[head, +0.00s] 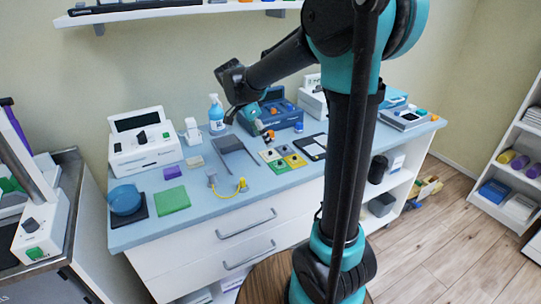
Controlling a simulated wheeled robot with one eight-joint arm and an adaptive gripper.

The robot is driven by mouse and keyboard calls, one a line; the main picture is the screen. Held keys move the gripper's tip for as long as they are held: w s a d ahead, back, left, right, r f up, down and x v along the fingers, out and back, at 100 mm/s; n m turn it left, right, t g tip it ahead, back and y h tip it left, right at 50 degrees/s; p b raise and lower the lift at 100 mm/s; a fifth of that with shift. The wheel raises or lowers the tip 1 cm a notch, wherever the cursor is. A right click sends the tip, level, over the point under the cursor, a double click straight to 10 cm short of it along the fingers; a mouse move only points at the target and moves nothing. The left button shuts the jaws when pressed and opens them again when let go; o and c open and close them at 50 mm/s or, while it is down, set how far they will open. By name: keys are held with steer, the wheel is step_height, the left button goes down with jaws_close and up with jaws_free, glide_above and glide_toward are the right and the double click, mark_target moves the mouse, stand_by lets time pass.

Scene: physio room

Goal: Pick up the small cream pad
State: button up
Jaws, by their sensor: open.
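A small cream pad (195,161) lies flat on the blue-grey counter top (222,203), beside a purple pad (173,172) and behind a larger green pad (173,198). My gripper (249,122) hangs over the back of the counter, to the right of the cream pad and higher in the picture, apart from it. It is open, and I see nothing held in it. Its fingertips overlap the blue box behind, so their exact edges are hard to make out.
A white device (143,145) and a spray bottle (216,115) stand behind the pads. A dark clipboard-like plate (229,144), a yellow cable (230,193) and several coloured squares (283,160) lie to the right. A blue box (277,112) stands at the back. The front counter strip is mostly clear.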

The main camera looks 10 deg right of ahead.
mark_target(270, 152)
steer(key=shift+x, duration=3.45)
steer(key=shift+s, duration=0.15)
steer(key=c, duration=0.9)
